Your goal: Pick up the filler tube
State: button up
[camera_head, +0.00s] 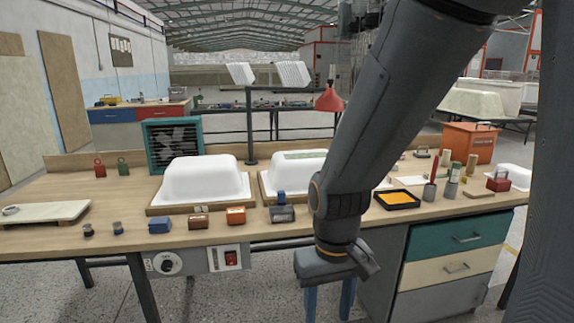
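My gripper (329,300) hangs in front of the workbench's front edge, below the tabletop, with its two blue fingers pointing down and apart. Nothing shows between them. I cannot tell for sure which thing is the filler tube.
Two white tub shells (203,180) (292,172) stand on the workbench (75,187); my arm hides part of the right one. Small blocks line the front edge. A black tray with orange contents (397,199), an orange box (468,143) and a drawer cabinet (455,255) are at right.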

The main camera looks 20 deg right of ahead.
aim_at(454, 175)
jog(key=z, duration=1.45)
